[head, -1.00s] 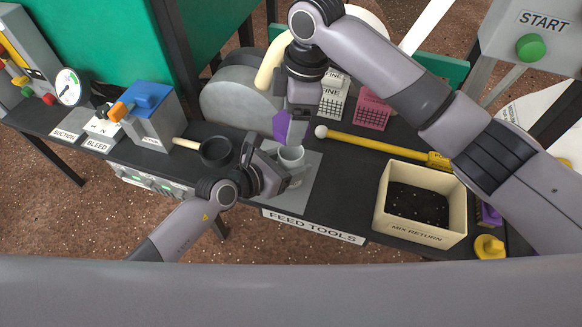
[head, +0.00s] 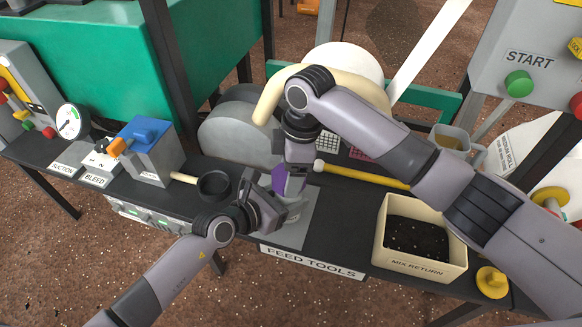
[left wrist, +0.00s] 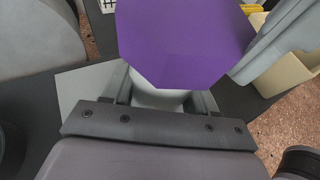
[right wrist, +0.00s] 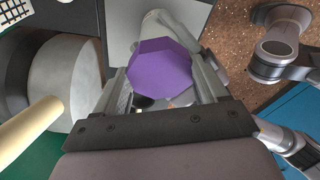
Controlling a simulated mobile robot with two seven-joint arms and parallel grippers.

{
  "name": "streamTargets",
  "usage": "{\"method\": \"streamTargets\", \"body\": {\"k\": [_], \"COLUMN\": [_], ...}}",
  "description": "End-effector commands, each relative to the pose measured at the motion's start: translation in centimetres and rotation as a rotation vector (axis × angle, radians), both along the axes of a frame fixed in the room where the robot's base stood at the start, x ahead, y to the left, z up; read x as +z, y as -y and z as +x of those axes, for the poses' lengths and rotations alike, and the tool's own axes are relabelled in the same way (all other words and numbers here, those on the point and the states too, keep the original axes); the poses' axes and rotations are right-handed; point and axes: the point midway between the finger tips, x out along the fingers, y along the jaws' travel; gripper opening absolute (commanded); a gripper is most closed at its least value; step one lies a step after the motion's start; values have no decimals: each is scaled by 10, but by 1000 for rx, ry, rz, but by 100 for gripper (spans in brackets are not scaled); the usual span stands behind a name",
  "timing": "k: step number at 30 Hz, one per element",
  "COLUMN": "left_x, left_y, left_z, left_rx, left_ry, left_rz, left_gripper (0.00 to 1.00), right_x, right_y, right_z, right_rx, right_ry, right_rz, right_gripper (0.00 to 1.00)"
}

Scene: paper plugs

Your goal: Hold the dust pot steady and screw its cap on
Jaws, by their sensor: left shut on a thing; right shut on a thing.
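The purple faceted cap (head: 279,180) is in my right gripper (head: 290,186), which is shut on it from above. In the right wrist view the cap (right wrist: 160,65) sits between the two fingers. The pale dust pot (left wrist: 157,98) is between the fingers of my left gripper (head: 272,208), which is shut on it over the grey mat (head: 297,236). In the left wrist view the cap (left wrist: 185,40) covers the pot's top. The cap is over or very near the pot's mouth; I cannot tell whether they touch.
A black round dish with a pale handle (head: 214,186) lies left of my left gripper. A yellow rod (head: 365,177) lies behind and right. The cream MIX RETURN box (head: 419,267) of dark material stands at the right. A blue-topped box (head: 148,150) stands at the left.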

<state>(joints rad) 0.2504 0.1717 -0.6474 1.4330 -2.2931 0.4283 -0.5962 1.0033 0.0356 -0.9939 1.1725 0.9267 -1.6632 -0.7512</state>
Motion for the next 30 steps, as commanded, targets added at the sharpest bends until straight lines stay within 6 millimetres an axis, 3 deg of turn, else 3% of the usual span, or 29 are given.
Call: {"method": "streamTargets", "body": {"k": [16, 30], "left_x": [-1, -1], "left_y": [0, 0], "left_z": [0, 0], "left_rx": [0, 0], "left_ry": [-1, -2], "left_rz": [1, 1], "left_gripper": [3, 3], "right_x": [-17, -17], "right_y": [-1, -1], "right_z": [0, 0], "right_rx": [0, 1], "right_ry": [-1, -1], "right_rz": [-1, -1], "right_gripper": [43, 43]}}
